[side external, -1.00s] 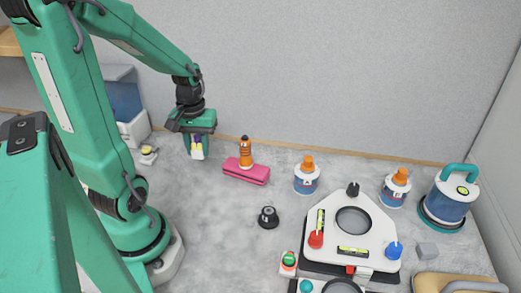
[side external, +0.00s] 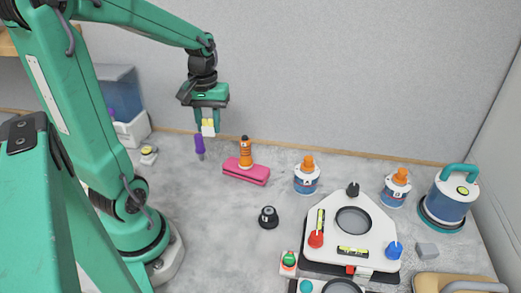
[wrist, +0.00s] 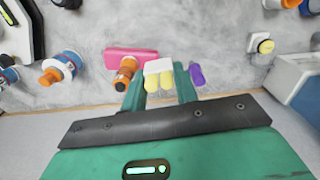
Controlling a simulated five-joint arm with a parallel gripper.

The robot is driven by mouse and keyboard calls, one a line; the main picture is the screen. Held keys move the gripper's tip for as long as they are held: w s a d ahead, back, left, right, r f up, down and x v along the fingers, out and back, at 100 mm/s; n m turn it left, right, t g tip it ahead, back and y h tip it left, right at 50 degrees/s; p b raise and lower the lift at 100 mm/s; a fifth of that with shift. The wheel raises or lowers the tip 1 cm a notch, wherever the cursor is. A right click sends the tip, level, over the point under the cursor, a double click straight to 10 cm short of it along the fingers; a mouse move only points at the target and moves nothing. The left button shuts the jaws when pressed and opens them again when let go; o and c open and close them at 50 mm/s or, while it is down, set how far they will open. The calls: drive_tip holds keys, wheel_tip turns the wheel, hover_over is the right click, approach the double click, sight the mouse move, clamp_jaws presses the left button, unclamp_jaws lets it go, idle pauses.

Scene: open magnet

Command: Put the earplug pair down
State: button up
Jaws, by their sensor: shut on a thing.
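The earplug pair (side external: 208,128), yellow plugs with a white part, is held between the fingers of my gripper (side external: 208,122). It hangs above the grey surface, left of the orange bottle in the side view. In the wrist view the earplug pair (wrist: 158,75) sits between the two green fingertips of my gripper (wrist: 159,83), white part outermost. My gripper is shut on it. The fingers hide its two sides.
A purple-handled tool (side external: 199,145) stands just below my gripper. An orange bottle (side external: 245,152) and a pink case (side external: 246,174) are close by on the right. A black knob-like piece (side external: 268,217) stands nearer the camera. Bare surface (side external: 215,220) lies to its left.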

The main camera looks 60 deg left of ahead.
drive_tip(key=w+d, duration=0.1)
drive_tip(key=w, duration=0.2)
drive_tip(key=w+d+r, duration=0.1)
drive_tip(key=w, duration=0.2)
drive_tip(key=w+d, duration=0.1)
drive_tip(key=w, duration=0.3)
drive_tip(key=shift+d+r, duration=0.2)
drive_tip(key=shift+d, duration=0.05)
drive_tip(key=w+d+f+m, duration=0.1)
drive_tip(key=w+d, duration=0.8)
drive_tip(key=d, duration=0.4)
drive_tip(key=w+d+f, duration=0.1)
drive_tip(key=w+d, duration=0.8)
drive_tip(key=d, duration=0.4)
drive_tip(key=f, duration=0.3)
drive_tip(key=a+f, duration=0.1)
drive_tip(key=f, duration=0.1)
drive_tip(key=shift+w+f, duration=0.1)
drive_tip(key=shift+f, duration=0.1)
hover_over(346, 175)
wheel_tip(346, 175, down, 7)
drive_tip(key=shift+a+r, duration=0.1)
drive_tip(key=shift+f, duration=2.05)
drive_tip(key=shift+f, duration=0.2)
